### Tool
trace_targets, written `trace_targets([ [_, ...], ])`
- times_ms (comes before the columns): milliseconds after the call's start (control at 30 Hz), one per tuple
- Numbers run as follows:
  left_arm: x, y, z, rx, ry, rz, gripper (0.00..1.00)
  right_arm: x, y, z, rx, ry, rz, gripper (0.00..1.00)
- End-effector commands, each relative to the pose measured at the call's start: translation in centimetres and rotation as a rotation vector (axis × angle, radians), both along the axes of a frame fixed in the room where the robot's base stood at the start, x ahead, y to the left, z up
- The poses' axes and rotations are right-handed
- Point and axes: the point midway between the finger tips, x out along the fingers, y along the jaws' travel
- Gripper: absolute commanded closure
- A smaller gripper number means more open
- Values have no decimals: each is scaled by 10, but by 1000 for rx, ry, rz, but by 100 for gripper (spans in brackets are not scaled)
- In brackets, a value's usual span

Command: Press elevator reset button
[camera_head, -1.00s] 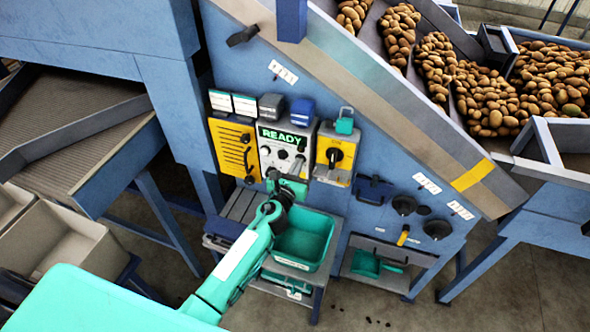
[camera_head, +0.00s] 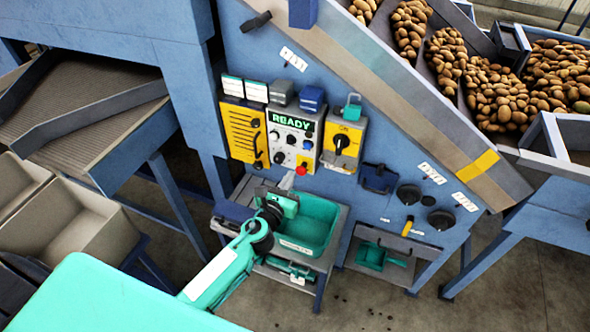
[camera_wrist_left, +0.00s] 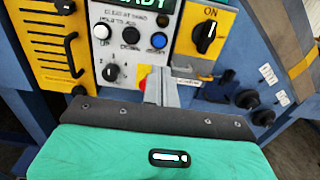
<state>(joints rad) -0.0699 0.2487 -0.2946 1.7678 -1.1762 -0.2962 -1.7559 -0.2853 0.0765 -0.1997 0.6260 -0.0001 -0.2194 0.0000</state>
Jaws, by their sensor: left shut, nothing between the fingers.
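The control box (camera_head: 292,138) carries a lit green READY display (camera_head: 291,122). In the left wrist view, a white button (camera_wrist_left: 101,31), a black button (camera_wrist_left: 130,35) and a blue button (camera_wrist_left: 158,40) sit in a row under the display. The small labels are too blurred to read surely. A selector knob (camera_wrist_left: 110,73) sits below the row, and a red button (camera_head: 302,169) is at the box's lower right. My left gripper (camera_head: 288,181) is shut and empty, just below the box and apart from the button row. Its fingers (camera_wrist_left: 155,78) partly hide the red button in the wrist view.
A yellow slotted panel (camera_head: 243,133) is left of the box, and a yellow ON switch box (camera_head: 343,142) is right of it. A green bin (camera_head: 325,215) stands on a bench below. Blue machine legs flank the space.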

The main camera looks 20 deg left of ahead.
Motion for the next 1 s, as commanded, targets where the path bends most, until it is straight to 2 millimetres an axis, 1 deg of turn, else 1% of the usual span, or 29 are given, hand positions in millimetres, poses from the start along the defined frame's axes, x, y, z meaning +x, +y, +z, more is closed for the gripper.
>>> trace_targets([
  [33, -6, 1, -2, 1, 1, -1, 100, -1, 3, -3, 3, 2, -1, 46],
  [133, -14, 1, -1, 1, 1, 0, 100, -8, 4, -5, 3, 10, -2, 46],
  [233, -18, 1, 0, 0, 0, 1, 100, -18, 3, -5, 3, 21, -2, 46],
  [333, -19, 1, 0, 0, 0, 1, 100, -24, 2, -5, 1, 28, -1, 46],
  [800, -20, 1, 0, -7, 1, 4, 100, -18, -8, -5, -9, 23, 2, 46],
  [867, -22, 3, 0, -44, 8, 17, 100, -17, -8, -5, -9, 21, 2, 46],
  [933, -28, 9, 1, -144, 24, 56, 100, -16, -8, -5, -9, 21, 2, 46],
  [967, -32, 13, 0, -209, 34, 82, 100, -16, -8, -5, -9, 21, 2, 46],
  [1000, -39, 19, 0, -313, 49, 123, 100, -16, -8, -5, -9, 21, 2, 46],
])
